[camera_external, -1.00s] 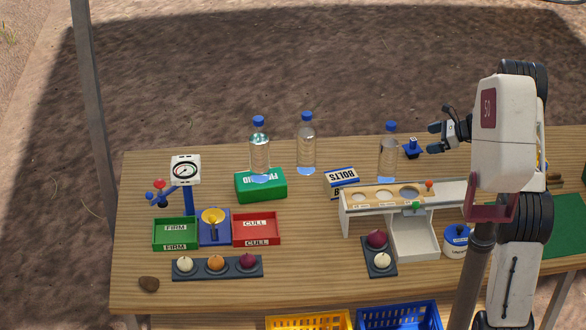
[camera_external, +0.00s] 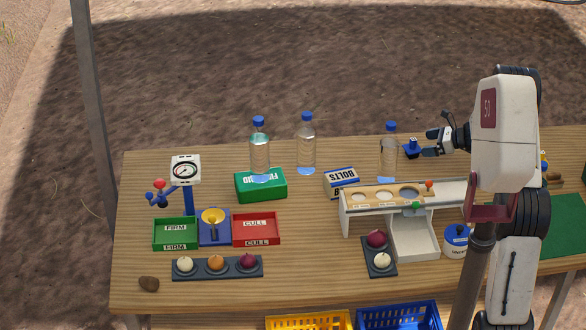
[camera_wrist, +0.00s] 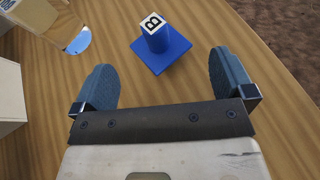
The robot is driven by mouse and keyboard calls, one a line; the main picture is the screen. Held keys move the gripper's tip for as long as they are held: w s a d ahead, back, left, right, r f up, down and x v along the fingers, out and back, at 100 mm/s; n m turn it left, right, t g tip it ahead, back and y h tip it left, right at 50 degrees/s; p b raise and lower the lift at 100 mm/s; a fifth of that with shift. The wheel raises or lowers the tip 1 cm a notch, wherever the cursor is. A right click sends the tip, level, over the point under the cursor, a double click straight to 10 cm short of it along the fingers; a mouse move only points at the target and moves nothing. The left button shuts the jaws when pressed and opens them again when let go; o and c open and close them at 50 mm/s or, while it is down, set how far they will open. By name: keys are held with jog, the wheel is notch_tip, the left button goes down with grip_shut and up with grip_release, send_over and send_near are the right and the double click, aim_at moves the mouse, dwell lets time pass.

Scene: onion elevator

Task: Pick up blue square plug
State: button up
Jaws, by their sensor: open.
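The blue square plug (camera_external: 411,148) stands upright at the back of the table, right of a water bottle. In the wrist view the plug (camera_wrist: 161,46) shows a square blue base and a raised post whose white top is marked with a black B. My gripper (camera_external: 431,142) is just right of the plug in the outside view, with its fingers pointing left. In the wrist view my gripper (camera_wrist: 168,85) is open and empty. The plug lies ahead of the fingertips, roughly centred between them and apart from both.
A clear bottle (camera_external: 389,160) with a blue cap stands close left of the plug; its base also shows in the wrist view (camera_wrist: 76,41). A white sizing stand (camera_external: 418,235) is nearer the front. A BOLTS box (camera_external: 341,178) lies further left. Bare wood surrounds the plug's right side.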

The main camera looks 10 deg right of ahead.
aim_at(410, 145)
jog(key=shift+w+a+f, duration=0.2)
jog(key=shift+a, duration=0.2)
jog(key=shift+x, duration=2.6)
jog(key=shift+r, duration=0.1)
jog(key=c, duration=0.7)
